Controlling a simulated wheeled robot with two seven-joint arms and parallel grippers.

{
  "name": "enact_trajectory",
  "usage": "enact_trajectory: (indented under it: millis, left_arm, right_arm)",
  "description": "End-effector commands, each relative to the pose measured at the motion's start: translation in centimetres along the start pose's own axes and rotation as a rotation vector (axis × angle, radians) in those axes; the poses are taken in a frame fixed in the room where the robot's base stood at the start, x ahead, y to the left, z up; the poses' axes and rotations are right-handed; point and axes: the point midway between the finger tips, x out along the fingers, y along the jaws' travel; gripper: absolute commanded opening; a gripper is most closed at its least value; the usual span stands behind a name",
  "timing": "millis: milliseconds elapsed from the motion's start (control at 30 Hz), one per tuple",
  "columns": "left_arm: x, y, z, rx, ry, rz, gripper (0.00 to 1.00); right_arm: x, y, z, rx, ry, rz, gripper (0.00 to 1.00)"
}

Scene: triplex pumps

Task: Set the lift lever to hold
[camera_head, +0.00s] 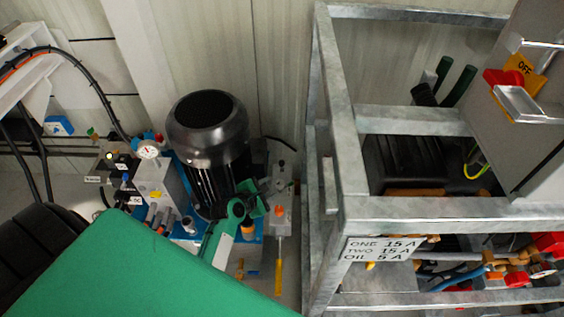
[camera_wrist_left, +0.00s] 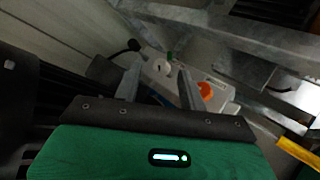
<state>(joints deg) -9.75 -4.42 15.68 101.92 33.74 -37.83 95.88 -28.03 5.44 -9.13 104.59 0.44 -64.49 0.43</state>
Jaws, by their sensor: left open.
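A pale grey valve block (camera_head: 280,185) stands right of the black motor in the head view. A short lever with a black knob (camera_head: 282,142) sticks out at its top; the knob also shows in the left wrist view (camera_wrist_left: 134,45). No label naming the lift lever is readable. My left gripper (camera_head: 266,191) is at the block's left side. In the left wrist view my left gripper (camera_wrist_left: 158,78) has its two grey fingers apart, with the block (camera_wrist_left: 160,67) beyond and between them and the knob near the left finger. Contact cannot be told. My right gripper is not seen.
An orange knob (camera_wrist_left: 205,90) sits on the block right of the fingers. A yellow handle (camera_head: 278,268) hangs below the block. The black motor (camera_head: 207,125) stands close on the left, and a galvanised steel frame (camera_head: 345,160) rises close on the right.

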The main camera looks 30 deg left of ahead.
Motion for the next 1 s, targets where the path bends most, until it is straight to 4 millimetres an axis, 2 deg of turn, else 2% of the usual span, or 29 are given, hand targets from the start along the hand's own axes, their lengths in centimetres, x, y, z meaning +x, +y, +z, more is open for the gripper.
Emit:
enact_trajectory:
  millis: [100, 200, 400, 567, 1000]
  left_arm:
    - [1.8, 1.7, -1.0, -0.282, -0.02, 0.087, 0.41]
    - [2.6, 2.5, -1.7, -0.444, -0.036, 0.136, 0.41]
    - [3.2, 3.1, -2.2, -0.556, -0.05, 0.17, 0.41]
    - [4.0, 3.1, -2.3, -0.553, -0.049, 0.17, 0.41]
    - [7.7, 3.7, -2.3, -0.55, -0.05, 0.169, 0.41]
  right_arm:
    - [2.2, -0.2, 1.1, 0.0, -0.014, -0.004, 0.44]
    - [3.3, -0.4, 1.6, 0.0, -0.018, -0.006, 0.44]
    - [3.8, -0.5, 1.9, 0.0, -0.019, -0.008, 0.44]
    - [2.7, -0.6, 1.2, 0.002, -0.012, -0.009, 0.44]
    - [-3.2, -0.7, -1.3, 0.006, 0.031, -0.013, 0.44]
